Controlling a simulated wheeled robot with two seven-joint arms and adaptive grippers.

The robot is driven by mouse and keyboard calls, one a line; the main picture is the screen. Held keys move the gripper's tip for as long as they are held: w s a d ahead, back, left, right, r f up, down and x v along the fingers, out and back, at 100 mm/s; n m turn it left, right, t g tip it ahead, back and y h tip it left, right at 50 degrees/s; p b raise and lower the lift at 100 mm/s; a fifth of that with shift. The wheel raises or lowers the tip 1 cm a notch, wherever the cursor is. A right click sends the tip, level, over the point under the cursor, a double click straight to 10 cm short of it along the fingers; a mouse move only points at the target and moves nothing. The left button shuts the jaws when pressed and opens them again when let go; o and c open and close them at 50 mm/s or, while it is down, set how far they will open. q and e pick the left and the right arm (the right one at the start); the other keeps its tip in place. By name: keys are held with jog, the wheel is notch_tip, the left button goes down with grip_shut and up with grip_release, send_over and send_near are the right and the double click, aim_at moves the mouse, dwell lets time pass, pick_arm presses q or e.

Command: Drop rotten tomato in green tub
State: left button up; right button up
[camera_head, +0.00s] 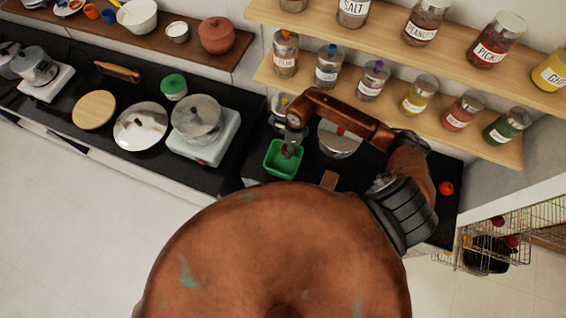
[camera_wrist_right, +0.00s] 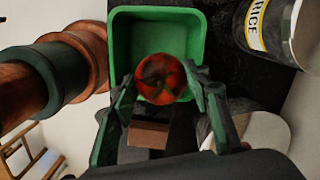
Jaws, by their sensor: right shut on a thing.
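The rotten tomato (camera_wrist_right: 160,78), red with dark patches, is between the fingertips of my right gripper in the right wrist view. My right gripper (camera_head: 290,149) is shut on it and points down over the green tub (camera_head: 270,160). The tub is a small square open container on the black counter, and its rim and inside also show in the right wrist view (camera_wrist_right: 130,30). The tomato appears in front of the tub's near edge there; its exact height above the tub cannot be told. My left gripper is not in view.
Another red tomato (camera_head: 446,188) lies at the counter's right end. A small brown block (camera_head: 329,180) is right of the tub. A jar labelled RICE (camera_wrist_right: 270,30) stands close by in the wrist view. A shelf of jars (camera_head: 400,110) is behind my right arm.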

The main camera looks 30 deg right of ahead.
jog(key=o, duration=1.3)
jog(key=shift+f, duration=0.1)
jog(key=shift+c, duration=0.2)
notch_tip(320, 180, up, 12)
jog(key=d, duration=0.1)
jog(key=shift+s+d, duration=0.15)
jog(key=shift+s, duration=0.25)
